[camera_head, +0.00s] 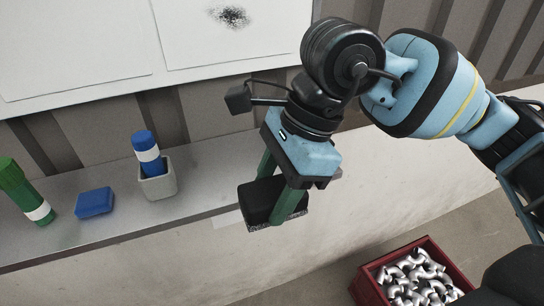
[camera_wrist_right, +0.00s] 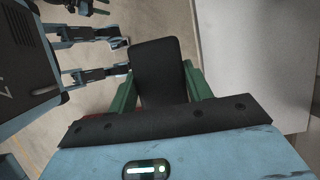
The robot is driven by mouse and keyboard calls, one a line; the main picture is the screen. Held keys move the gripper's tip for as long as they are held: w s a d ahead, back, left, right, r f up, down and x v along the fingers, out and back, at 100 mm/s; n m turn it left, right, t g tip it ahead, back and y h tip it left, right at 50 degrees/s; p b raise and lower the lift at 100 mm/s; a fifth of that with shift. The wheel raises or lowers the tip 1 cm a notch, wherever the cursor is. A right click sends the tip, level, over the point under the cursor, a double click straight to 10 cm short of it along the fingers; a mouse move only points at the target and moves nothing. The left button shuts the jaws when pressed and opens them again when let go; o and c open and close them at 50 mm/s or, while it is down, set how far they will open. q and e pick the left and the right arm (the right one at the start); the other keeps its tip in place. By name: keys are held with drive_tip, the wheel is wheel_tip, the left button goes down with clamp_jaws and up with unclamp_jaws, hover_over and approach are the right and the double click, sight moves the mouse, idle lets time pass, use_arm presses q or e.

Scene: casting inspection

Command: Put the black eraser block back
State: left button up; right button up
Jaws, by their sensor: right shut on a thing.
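The black eraser block (camera_head: 262,200) is held between the green fingers of my right gripper (camera_head: 275,198), with its grey felt side facing down. In the head view the block is in front of the right end of the grey shelf (camera_head: 120,226); I cannot tell the exact gap between them. The block also shows in the right wrist view (camera_wrist_right: 158,72) between the two green fingers (camera_wrist_right: 160,88). A whiteboard (camera_head: 110,40) with a dark smudge (camera_head: 232,16) hangs above the shelf.
A red crate (camera_head: 368,284) of shiny metal castings is on the floor at lower right. The shelf right of the cup is clear.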

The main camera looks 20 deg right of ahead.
drive_tip(key=w+d, duration=0.1)
drive_tip(key=w, duration=0.3)
drive_tip(key=w+d, duration=0.2)
drive_tip(key=w, duration=0.2)
drive_tip(key=w+d+f+p, duration=0.1)
drive_tip(key=w, duration=0.4)
drive_tip(key=shift+d+f, duration=0.1)
drive_tip(key=shift+d, duration=0.05)
use_arm(q)
drive_tip(key=shift+w+r, duration=0.15)
drive_tip(key=shift+r, duration=0.45)
use_arm(e)
drive_tip(key=shift+w+d, duration=0.1)
drive_tip(key=shift+w, duration=0.15)
use_arm(q)
drive_tip(key=shift+w, duration=0.1)
